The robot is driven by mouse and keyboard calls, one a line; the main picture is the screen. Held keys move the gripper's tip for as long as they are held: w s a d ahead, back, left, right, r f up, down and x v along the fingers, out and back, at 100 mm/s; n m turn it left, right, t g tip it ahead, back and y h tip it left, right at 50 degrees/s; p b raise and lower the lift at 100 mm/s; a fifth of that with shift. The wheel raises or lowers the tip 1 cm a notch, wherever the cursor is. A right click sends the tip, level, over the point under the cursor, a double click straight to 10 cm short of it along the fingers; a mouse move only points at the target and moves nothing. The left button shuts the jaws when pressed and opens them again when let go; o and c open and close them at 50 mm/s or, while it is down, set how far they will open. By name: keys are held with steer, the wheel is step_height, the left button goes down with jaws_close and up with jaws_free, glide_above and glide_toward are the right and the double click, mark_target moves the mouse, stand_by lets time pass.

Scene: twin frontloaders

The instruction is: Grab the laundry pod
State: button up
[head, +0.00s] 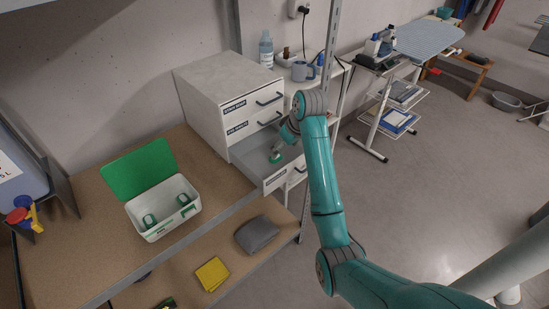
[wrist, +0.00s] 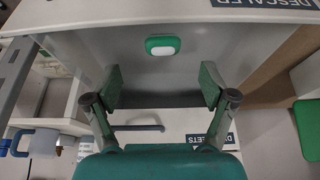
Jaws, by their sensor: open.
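The laundry pod (wrist: 163,46) is a small rounded green block with a white top. In the wrist view it lies alone on the grey floor of an open drawer (head: 276,181), the lowest one in a white drawer unit (head: 205,95). My gripper (wrist: 162,86) is open and empty. Its fingers point toward the pod, one on each side of its line, and the pod shows beyond the tips, apart from them. In the head view my gripper is at the open drawer, and the wrist partly hides its inside; I cannot clearly tell pod from fingers there.
A white box (head: 160,230) with an open green lid (head: 139,170) stands left on the brown shelf. A metal upright (head: 329,65) rises close to my arm.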

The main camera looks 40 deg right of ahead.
mark_target(277, 158)
steer(key=shift+x, duration=3.3)
steer(key=shift+w+a, duration=0.15)
steer(key=shift+a, duration=0.05)
steer(key=shift+c, duration=0.2)
steer(key=c, duration=0.9)
